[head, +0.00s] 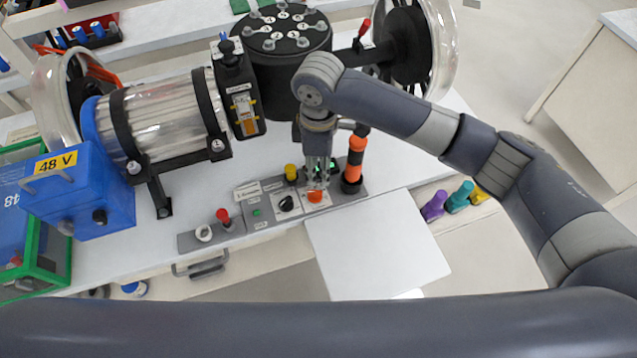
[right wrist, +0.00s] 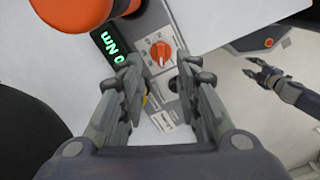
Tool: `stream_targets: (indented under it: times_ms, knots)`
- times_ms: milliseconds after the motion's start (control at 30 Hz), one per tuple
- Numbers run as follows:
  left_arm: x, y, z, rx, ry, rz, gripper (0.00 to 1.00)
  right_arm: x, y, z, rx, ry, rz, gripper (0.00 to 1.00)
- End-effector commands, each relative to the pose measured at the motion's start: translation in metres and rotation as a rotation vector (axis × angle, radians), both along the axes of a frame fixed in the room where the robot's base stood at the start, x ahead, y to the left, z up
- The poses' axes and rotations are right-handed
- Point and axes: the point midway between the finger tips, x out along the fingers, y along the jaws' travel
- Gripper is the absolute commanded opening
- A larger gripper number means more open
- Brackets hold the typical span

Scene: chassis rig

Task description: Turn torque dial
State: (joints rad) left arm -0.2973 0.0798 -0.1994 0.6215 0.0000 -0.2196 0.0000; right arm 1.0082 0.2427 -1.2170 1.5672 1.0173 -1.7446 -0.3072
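The torque dial is an orange knob (head: 315,196) on a white plate in the grey control panel (head: 355,190). In the right wrist view the dial (right wrist: 160,52) shows whole, ringed by small marks. My right gripper (head: 317,185) points down over the dial. In the right wrist view its fingers (right wrist: 160,80) are spread, with the dial between and beyond the tips, apart from them. A green display (right wrist: 110,45) beside the dial reads "0 Nm". My left gripper (right wrist: 260,72) shows small at the right of the right wrist view, fingers apart and empty.
An orange-and-black upright handle (head: 354,160) stands close right of the dial. A black knob (head: 286,203), a yellow button (head: 291,172) and a red-topped lever (head: 223,216) lie left. A black bolted hub (head: 285,70) stands behind. A pale board (head: 375,245) lies in front.

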Motion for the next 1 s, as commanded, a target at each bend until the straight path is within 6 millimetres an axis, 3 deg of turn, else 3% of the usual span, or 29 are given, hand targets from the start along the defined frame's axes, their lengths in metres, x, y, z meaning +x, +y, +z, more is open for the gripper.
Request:
stream_targets:
  times_ms: [300,500,900,933,1000]
  knots:
    - [-0.008,0.000,0.006,0.000,0.011,-0.001,0.40,-0.001,0.000,-0.059,-0.001,0.002,-0.002,0.31]
    - [-0.006,0.000,0.008,0.000,0.009,-0.001,0.40,-0.001,0.000,-0.086,0.000,0.000,-0.001,0.31]
    - [-0.004,0.000,0.008,0.000,0.006,-0.001,0.40,-0.001,0.000,-0.096,0.001,-0.001,0.000,0.31]
    - [-0.003,0.000,0.008,0.000,0.005,-0.001,0.40,-0.001,0.000,-0.096,0.001,-0.001,0.000,0.29]
    - [-0.003,0.000,0.008,0.000,0.004,-0.001,0.40,-0.001,0.000,-0.096,0.001,-0.001,0.000,0.13]
